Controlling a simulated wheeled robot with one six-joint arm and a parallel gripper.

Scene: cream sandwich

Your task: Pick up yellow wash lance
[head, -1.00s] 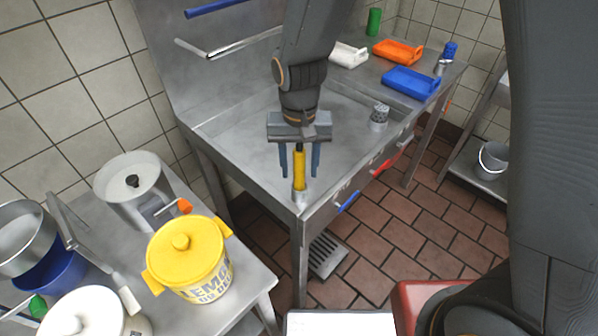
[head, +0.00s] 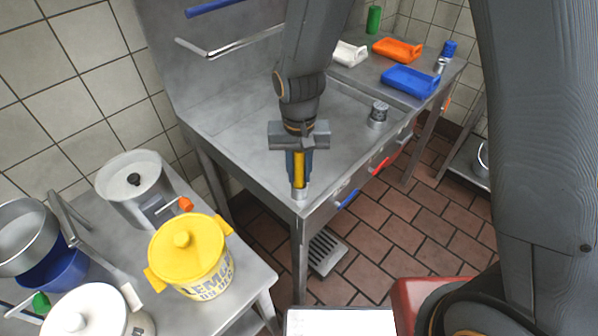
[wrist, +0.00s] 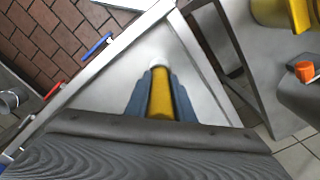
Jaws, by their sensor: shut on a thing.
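In the wrist view the yellow lance (wrist: 160,98) lies between the two blue fingers (wrist: 160,95). The top of the lance is hidden by my gripper.
A yellow lidded pot (head: 190,258) and a steel pot (head: 135,188) stand on the left table. A perforated metal cup (head: 378,114) stands by the sink's right edge.

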